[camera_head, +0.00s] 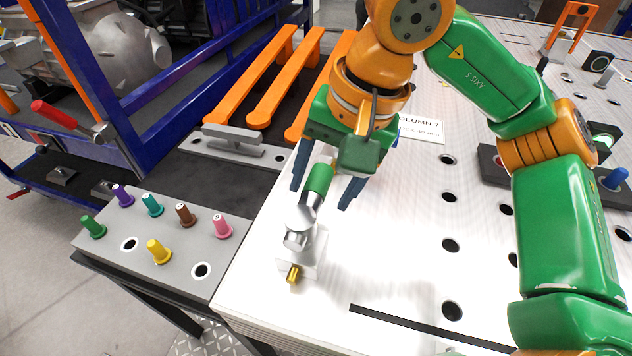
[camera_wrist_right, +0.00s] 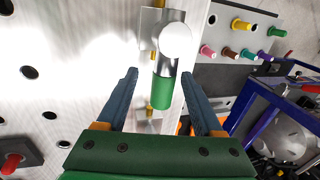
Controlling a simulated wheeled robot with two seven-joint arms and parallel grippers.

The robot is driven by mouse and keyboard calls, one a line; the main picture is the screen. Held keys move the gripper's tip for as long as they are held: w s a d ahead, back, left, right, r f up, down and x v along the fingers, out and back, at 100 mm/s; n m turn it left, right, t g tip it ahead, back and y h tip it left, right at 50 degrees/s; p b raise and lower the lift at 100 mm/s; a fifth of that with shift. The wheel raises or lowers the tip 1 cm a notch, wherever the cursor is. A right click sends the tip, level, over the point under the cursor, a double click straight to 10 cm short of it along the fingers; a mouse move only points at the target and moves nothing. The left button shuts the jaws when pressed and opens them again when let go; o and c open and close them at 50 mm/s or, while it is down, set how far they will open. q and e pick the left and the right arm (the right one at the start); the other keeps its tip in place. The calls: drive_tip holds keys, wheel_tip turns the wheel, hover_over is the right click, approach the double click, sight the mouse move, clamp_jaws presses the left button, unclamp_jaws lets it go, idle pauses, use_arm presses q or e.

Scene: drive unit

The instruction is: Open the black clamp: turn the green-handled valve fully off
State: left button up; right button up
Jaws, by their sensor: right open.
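The valve's green handle (camera_head: 319,180) joins a silver valve body (camera_head: 300,218) on a white mount near the left edge of the white table. A brass fitting (camera_head: 293,274) sticks out at its near end. My right gripper (camera_head: 320,198) is open, its two blue fingers on either side of the green handle. In the right wrist view the green handle (camera_wrist_right: 162,94) lies between the spread fingers (camera_wrist_right: 160,74), with visible gaps on both sides. The silver body (camera_wrist_right: 175,42) shows beyond the fingertips. I cannot make out a black clamp. My left gripper is not in view.
A grey peg block (camera_head: 157,215) with several coloured pegs stands left of the table. A red-handled lever (camera_head: 55,114) sits on the blue frame. Orange bars (camera_head: 268,85) lie behind the gripper. The table's near middle is clear, except for a thin black strip (camera_head: 425,328).

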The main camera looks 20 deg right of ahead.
drive_tip(key=shift+w+a+f, duration=0.15)
drive_tip(key=shift+f, duration=0.35)
drive_tip(key=shift+w+a+f, duration=0.3)
drive_tip(key=shift+w, duration=0.1)
drive_tip(key=shift+s+d+r, duration=0.1)
drive_tip(key=shift+s, duration=0.05)
drive_tip(key=c, duration=0.7)
clamp_jaws()
